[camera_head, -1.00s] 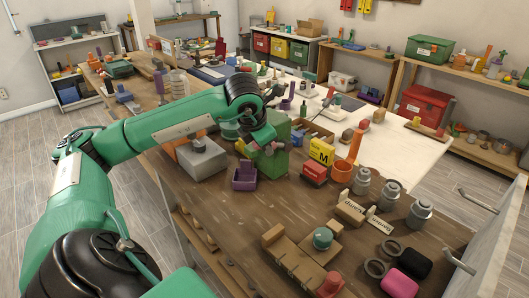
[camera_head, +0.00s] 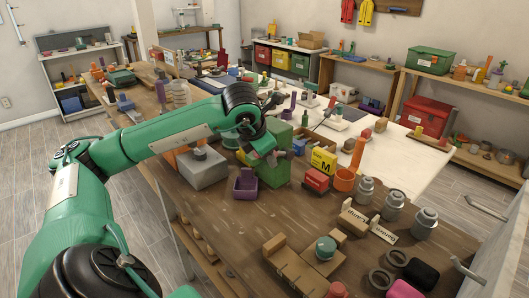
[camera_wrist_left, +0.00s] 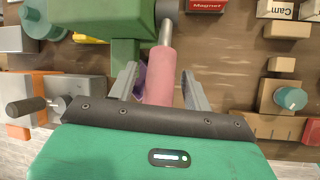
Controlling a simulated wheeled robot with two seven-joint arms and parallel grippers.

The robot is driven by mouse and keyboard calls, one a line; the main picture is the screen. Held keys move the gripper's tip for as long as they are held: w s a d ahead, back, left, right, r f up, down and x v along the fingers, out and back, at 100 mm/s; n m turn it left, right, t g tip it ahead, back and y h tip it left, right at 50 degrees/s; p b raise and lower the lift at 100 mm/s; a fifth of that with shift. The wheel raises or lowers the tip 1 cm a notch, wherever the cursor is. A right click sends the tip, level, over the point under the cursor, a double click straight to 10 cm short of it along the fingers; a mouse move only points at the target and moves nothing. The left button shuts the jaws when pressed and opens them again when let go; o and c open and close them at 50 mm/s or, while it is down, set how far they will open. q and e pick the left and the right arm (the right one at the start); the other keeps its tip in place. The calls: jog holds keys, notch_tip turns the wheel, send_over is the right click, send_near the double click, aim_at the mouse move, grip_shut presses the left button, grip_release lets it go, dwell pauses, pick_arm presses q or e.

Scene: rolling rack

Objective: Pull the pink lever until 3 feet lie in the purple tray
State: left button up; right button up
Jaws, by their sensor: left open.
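The pink lever (camera_wrist_left: 161,78) shows in the left wrist view as a thick pink grip on a grey metal rod. My left gripper (camera_wrist_left: 160,78) is open, with one finger on each side of the grip and visible gaps between. Only a sliver of purple shows behind the left finger in the wrist view.
A grey block with a knob (camera_head: 203,170) stands left of the tray. A yellow M box (camera_head: 323,161), a red box (camera_head: 317,180) and an orange cup (camera_head: 344,180) stand right of the dispenser. Several grey canisters are farther right. The bench in front of the tray is bare.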

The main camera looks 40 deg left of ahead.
pick_arm(q)
jog(key=v, duration=1.4)
jog(key=shift+f, duration=0.1)
